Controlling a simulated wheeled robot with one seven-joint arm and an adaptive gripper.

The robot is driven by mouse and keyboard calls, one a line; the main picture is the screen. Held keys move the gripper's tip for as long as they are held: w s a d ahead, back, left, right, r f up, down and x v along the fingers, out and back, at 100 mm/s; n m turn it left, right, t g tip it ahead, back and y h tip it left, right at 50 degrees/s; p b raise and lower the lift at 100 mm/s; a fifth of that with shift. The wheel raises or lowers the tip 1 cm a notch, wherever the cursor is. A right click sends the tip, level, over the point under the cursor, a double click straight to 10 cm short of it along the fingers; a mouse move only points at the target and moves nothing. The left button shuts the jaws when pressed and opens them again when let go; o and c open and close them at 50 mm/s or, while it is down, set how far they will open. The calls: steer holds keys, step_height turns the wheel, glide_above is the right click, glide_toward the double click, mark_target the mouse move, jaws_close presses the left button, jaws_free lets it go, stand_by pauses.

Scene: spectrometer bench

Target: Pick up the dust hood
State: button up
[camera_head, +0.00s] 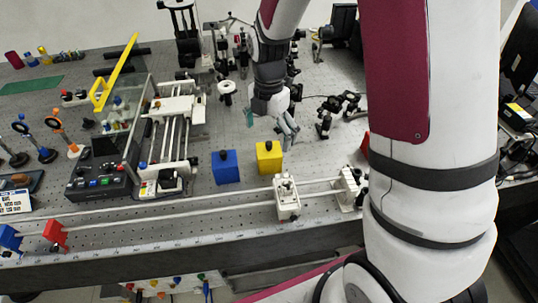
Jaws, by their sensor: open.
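Two small box-shaped covers with dark knobs on top stand side by side on the perforated bench: a blue one (226,170) and a yellow one (268,160). Either could be the dust hood; I cannot tell which from this view. My gripper (271,121) hangs from the arm above and behind them in the picture, nearest the yellow box. Its fingers are spread apart, with nothing visible between them. It appears apart from both boxes.
A rail with a white carriage (287,198) runs along the bench's front edge. A white-railed instrument (170,135) with a black control box (99,170) stands left of the boxes. Black optics mounts (325,115) stand to the right. My arm hides part of the right side.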

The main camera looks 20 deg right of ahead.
mark_target(269, 143)
steer(key=shift+f+p, duration=0.55)
steer(key=shift+f, duration=2.05)
steer(key=c, duration=1.1)
